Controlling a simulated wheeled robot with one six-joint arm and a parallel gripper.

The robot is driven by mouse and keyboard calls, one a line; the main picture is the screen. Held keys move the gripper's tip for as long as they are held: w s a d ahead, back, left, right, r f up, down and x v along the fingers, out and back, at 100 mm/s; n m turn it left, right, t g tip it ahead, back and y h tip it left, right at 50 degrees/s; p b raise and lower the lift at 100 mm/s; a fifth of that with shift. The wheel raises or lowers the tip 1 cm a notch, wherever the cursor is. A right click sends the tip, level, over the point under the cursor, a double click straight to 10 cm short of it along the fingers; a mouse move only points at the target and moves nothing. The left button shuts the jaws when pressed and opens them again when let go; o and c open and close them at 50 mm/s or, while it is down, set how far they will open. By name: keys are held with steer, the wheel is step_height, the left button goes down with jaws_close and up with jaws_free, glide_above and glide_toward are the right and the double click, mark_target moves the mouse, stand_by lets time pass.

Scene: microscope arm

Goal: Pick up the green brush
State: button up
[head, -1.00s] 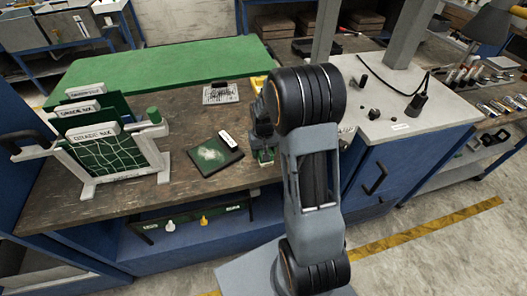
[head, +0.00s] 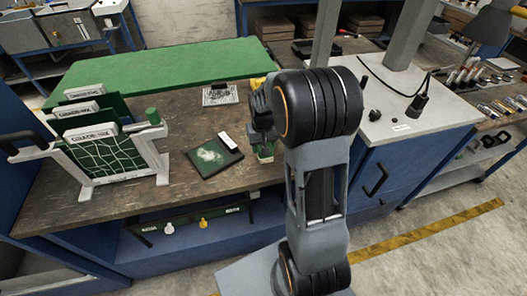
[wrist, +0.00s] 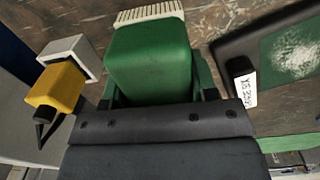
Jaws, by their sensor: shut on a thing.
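The green brush (wrist: 150,58) fills the middle of the wrist view, a green block with a row of pale bristles at its far end. My gripper (wrist: 154,88) is shut on it, one finger on each side. In the head view my gripper (head: 262,140) is low over the right part of the wooden bench, and a little of the green brush (head: 265,154) shows below it. My arm hides much of the rest. I cannot tell whether the bristles touch the bench top.
A dark board with a green, white-dusted pad (head: 209,155) lies left of my gripper. A white rack (head: 88,190) holding green boards stands farther left. A yellow item with a pale block (wrist: 68,68) is left in the wrist view. A grey cabinet top (head: 400,125) is right.

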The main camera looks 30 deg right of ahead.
steer(key=s+a+r+b, duration=0.1)
steer(key=s+a+r, duration=0.8)
steer(key=s, duration=0.1)
